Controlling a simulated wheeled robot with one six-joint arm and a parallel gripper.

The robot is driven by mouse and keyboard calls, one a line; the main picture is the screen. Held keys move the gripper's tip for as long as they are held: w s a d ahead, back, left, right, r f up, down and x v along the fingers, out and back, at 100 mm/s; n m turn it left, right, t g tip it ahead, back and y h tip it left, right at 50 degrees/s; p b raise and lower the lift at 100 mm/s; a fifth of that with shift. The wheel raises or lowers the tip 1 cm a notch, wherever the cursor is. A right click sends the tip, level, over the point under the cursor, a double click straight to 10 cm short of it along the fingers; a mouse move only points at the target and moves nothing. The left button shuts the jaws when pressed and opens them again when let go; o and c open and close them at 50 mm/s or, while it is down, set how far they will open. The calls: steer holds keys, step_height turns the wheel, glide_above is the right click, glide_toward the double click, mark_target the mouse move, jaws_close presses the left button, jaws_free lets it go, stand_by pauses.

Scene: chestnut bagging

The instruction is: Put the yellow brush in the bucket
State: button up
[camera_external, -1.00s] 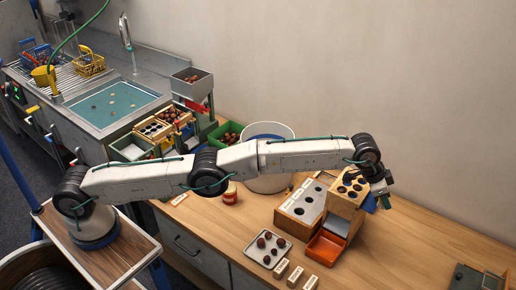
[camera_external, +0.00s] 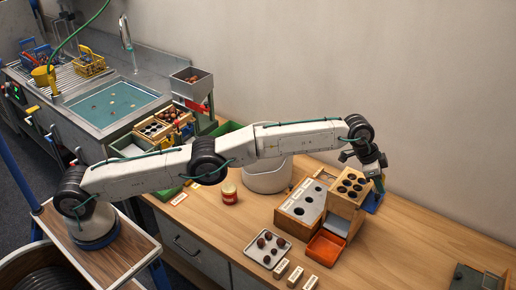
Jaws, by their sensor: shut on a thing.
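My gripper (camera_external: 379,181) is at the right end of my arm, beside the right side of the wooden block with dark holes. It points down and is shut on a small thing. A yellow bit, apparently the yellow brush (camera_external: 381,184), shows at its fingertips; most of it is hidden or too small to make out.
The wooden block with holes (camera_external: 350,186) and a box with round openings (camera_external: 300,208) stand between gripper and bucket. A blue thing (camera_external: 373,203) lies under the gripper. An orange tray (camera_external: 326,246) and a chestnut tray (camera_external: 267,249) are in front. The table's right side is mostly clear.

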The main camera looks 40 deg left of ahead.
steer(key=shift+m+g, duration=0.4)
steer(key=shift+m, duration=0.4)
steer(key=w+a, duration=0.2)
steer(key=a, duration=0.1)
steer(key=w+a+r, duration=0.1)
steer(key=a, duration=0.1)
steer(key=shift+w+a, duration=0.15)
steer(key=shift+w, duration=0.15)
steer(key=w+a+m+g, duration=0.1)
steer(key=w+a+m, duration=0.15)
steer(key=a, duration=0.75)
steer(key=r+m+g, duration=0.2)
steer(key=m+g, duration=0.2)
steer(key=m, duration=0.3)
glide_above(272, 179)
steer(key=w+a, duration=0.2)
steer(key=w, duration=0.2)
steer(key=shift+m, duration=0.25)
steer(key=f, duration=2.3)
steer(key=shift+s+a+f, duration=0.1)
steer(key=shift+a, duration=0.15)
steer(key=shift+f, duration=2.5)
steer(key=shift+f, duration=0.15)
steer(key=o, duration=1)
steer(key=shift+o, duration=0.2)
